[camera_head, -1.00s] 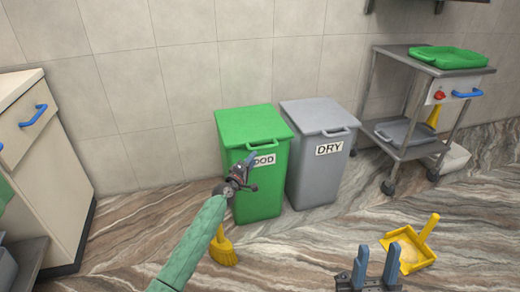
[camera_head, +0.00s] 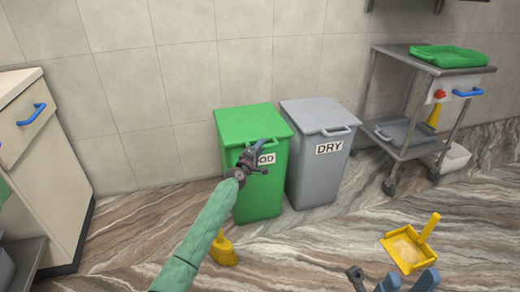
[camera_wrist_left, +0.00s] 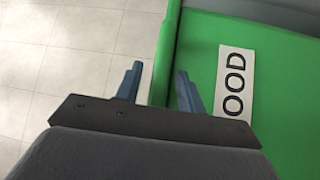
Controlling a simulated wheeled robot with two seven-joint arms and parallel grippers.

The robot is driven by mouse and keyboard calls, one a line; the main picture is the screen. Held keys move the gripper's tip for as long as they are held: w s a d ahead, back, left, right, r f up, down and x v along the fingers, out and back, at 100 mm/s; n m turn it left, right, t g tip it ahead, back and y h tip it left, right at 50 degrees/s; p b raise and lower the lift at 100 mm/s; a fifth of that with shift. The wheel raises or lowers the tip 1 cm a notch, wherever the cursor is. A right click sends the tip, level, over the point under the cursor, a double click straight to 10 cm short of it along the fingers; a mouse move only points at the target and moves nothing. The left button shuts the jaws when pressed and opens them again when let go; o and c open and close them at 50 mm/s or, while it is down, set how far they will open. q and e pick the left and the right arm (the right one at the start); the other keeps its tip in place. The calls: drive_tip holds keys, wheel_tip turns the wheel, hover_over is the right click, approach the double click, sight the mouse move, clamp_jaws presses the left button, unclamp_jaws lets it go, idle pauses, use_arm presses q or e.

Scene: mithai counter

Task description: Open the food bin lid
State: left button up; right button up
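The green food bin (camera_head: 258,195) stands against the wall with its green lid (camera_head: 250,124) shut. Its front label is partly covered by my left gripper in the head view. My left gripper (camera_head: 259,150) is in front of the bin's upper front, just below the lid's front edge. Contact with the bin cannot be told. My right gripper (camera_head: 405,283) is low at the bottom edge, its fingers apart and empty.
A grey DRY bin (camera_head: 318,170) stands close to the right of the food bin. A steel trolley (camera_head: 400,105) with a green tray (camera_head: 449,57) is further right. A yellow dustpan (camera_head: 408,250) and yellow brush (camera_head: 223,252) lie on the floor. A cabinet (camera_head: 45,165) is at left.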

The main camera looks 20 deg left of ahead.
use_arm(q)
drive_tip(key=shift+c, duration=0.5)
clamp_jaws()
